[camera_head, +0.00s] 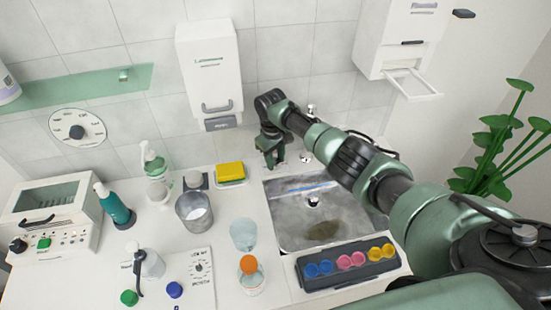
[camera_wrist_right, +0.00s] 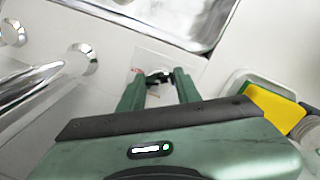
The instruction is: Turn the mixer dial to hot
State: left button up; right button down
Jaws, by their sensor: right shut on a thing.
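The mixer dial (camera_wrist_right: 158,76) is a small dark knob on a white plate (camera_wrist_right: 152,52) with a red mark at its left, seen in the right wrist view. The plate lies on the counter next to the sink corner. My right gripper (camera_wrist_right: 157,85) is shut on the dial, one green finger on each side. The fingers hide part of the dial and plate, and I cannot read the pointer's setting. In the head view my right gripper (camera_head: 272,160) reaches down behind the sink's left back corner and the dial is hidden. My left gripper is not in view.
The metal sink (camera_head: 285,220) and a chrome faucet (camera_wrist_right: 45,85) are close to the gripper. A yellow sponge (camera_head: 230,171) sits to its left. Bottles, a metal cup (camera_head: 194,212) and another dial panel (camera_head: 200,285) crowd the left counter. A wall dial (camera_head: 77,132) is further left.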

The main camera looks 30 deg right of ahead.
dwell(0.3)
jog(key=c, duration=1)
grip_release()
jog(key=r, duration=0.5)
jog(key=r+b, duration=0.1)
jog(key=r, duration=0.1)
jog(key=shift+a+r, duration=0.25)
jog(key=shift+r, duration=0.15)
